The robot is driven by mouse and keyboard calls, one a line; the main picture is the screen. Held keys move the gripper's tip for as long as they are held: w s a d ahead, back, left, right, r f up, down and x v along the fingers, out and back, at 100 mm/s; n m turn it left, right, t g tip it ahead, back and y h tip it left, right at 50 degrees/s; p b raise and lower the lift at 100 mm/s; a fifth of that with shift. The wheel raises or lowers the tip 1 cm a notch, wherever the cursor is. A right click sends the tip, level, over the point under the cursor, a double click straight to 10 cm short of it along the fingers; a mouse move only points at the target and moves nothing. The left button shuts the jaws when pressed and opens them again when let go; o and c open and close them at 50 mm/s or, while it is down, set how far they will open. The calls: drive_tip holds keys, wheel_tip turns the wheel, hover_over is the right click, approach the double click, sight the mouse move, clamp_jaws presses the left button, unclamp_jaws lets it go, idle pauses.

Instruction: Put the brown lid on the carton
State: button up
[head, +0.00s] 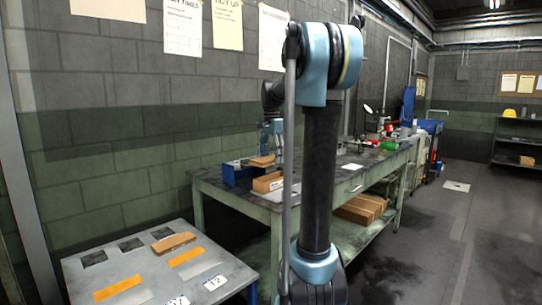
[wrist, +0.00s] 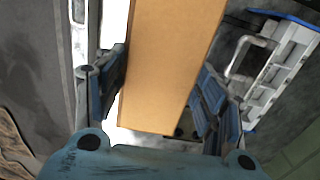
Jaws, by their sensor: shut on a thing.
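The brown lid (wrist: 172,60) is a flat brown piece between my fingers in the wrist view. My gripper (wrist: 165,105) is shut on it, with one finger along each long side. In the head view my gripper (head: 272,142) hangs over the long workbench, and the lid (head: 262,160) shows small below it. An open-looking brown carton (head: 267,184) stands on the near end of the workbench, just under the lid. A gap seems to show between lid and carton, but contact is unclear at this size. The carton is not distinguishable in the wrist view.
A blue fixture (head: 237,174) stands left of the carton. Brown boxes (head: 361,208) lie on the workbench's lower shelf. A low grey table (head: 150,270) in front holds a brown block (head: 173,241) and yellow strips.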

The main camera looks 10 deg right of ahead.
drive_tip(key=shift+d+f, duration=0.2)
drive_tip(key=shift+f, duration=2.05)
drive_tip(key=shift+s, duration=0.1)
drive_tip(key=shift+f, duration=1.2)
drive_tip(key=o, duration=0.9)
drive_tip(key=shift+c, duration=0.2)
wheel_tip(320, 180, up, 12)
drive_tip(key=shift+f, duration=0.1)
